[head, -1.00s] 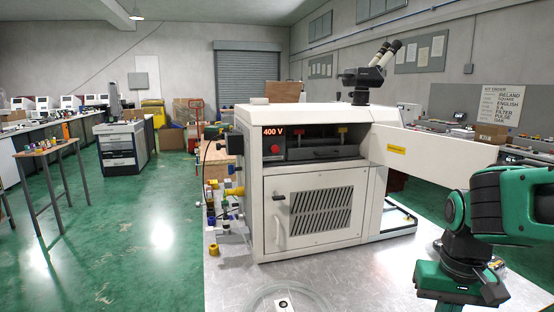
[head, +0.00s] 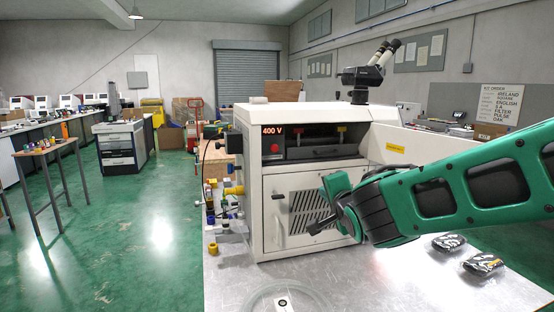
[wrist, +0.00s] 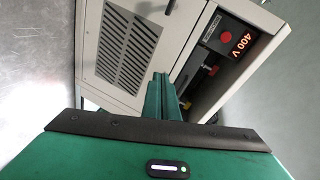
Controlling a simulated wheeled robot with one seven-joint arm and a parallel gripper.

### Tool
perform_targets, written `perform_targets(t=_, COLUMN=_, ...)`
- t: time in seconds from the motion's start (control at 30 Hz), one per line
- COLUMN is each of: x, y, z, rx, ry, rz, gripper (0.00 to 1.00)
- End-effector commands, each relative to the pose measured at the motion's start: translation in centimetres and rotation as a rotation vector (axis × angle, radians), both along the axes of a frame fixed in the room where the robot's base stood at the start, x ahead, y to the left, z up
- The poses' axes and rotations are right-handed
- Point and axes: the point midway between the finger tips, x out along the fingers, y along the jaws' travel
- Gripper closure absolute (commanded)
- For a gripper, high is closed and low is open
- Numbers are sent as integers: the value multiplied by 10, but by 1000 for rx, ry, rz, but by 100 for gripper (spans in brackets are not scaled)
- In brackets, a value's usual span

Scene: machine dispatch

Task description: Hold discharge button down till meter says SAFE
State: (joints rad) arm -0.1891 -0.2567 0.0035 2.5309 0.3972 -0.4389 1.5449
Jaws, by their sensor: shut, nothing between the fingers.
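The meter (head: 273,130) on the white machine glows red and reads 400 V. It also reads 400 V in the wrist view (wrist: 243,37). The round red discharge button (head: 274,149) sits just below the meter, on a dark panel; in the wrist view it (wrist: 225,37) is beside the digits. Nothing touches the button. My gripper (head: 314,229) is shut and empty in front of the vented lower door, below and to the right of the button. Its fingers show in the wrist view (wrist: 162,92), apart from the button.
The white machine (head: 310,187) stands on a metal table (head: 340,285). An open bay with red and yellow parts lies right of the button. Fittings and valves (head: 225,215) stick out at its left side. Two dark packets (head: 483,263) lie at right. A clear round dish (head: 282,301) is at the front.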

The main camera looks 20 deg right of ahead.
Motion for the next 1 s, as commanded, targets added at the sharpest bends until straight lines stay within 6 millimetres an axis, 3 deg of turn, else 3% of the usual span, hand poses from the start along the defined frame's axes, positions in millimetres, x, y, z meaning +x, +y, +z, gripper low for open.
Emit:
perform_targets(t=0.03, x=7, y=20, z=12, rx=49, ry=-67, rz=32, gripper=100)
perform_targets(t=0.1, x=14, y=43, z=29, rx=122, ry=-156, rz=71, gripper=100)
perform_targets(t=0.3, x=18, y=78, z=56, rx=248, ry=-285, rz=146, gripper=100)
perform_targets(t=0.77, x=21, y=82, z=59, rx=265, ry=-300, rz=154, gripper=100)
perform_targets(t=1.0, x=51, y=82, z=60, rx=264, ry=-298, rz=153, gripper=100)
